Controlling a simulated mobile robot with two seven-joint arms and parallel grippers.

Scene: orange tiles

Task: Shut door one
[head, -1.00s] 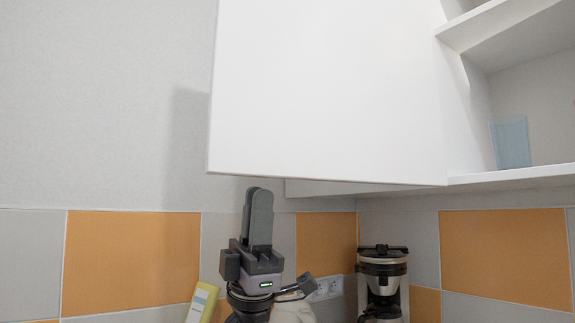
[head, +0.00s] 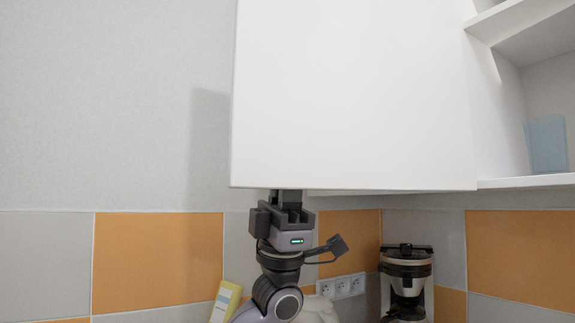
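A large white cabinet door (head: 350,95) stands open across the middle of the head view. Its lower edge is at about mid-height. To its right, the open white cabinet (head: 525,182) shows its shelves. My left gripper (head: 287,197) points upward at the door's lower edge, nearer its left corner. Its fingers are mostly hidden behind the door panel, so I cannot tell whether they are open or touch the door. My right gripper is not in view.
A pale blue item (head: 546,145) stands inside the cabinet. Below are a coffee maker (head: 406,280), wall sockets (head: 342,287) and a yellow item (head: 227,300) by the tiled wall. The wall left of the door is clear.

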